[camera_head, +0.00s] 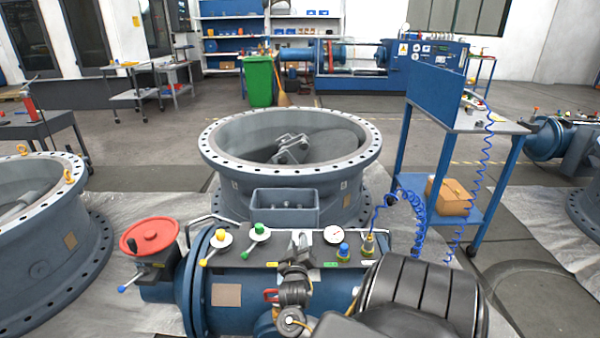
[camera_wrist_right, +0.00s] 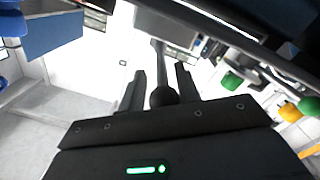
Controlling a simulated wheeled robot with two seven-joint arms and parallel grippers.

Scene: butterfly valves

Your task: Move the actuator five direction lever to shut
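The actuator (camera_head: 240,285) is a blue cylinder with a dark top panel at the front of the head view. Its direction lever (camera_wrist_right: 157,55) shows in the right wrist view as a dark rod ending in a black ball knob (camera_wrist_right: 162,95). My right gripper (camera_wrist_right: 160,85) is open, with one finger on each side of this knob and visible gaps between. In the head view my right gripper (camera_head: 298,250) is at the front middle of the panel and mostly covers the lever. Contact with the knob cannot be told. My left gripper is not in view.
Yellow (camera_head: 220,236) and green (camera_head: 259,230) knobbed levers, a gauge (camera_head: 333,234) and a blue knob (camera_head: 343,250) stand on the panel. A red handwheel (camera_head: 150,237) is at its left. A large valve ring (camera_head: 290,130) lies behind. A blue cart (camera_head: 400,150) stands right.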

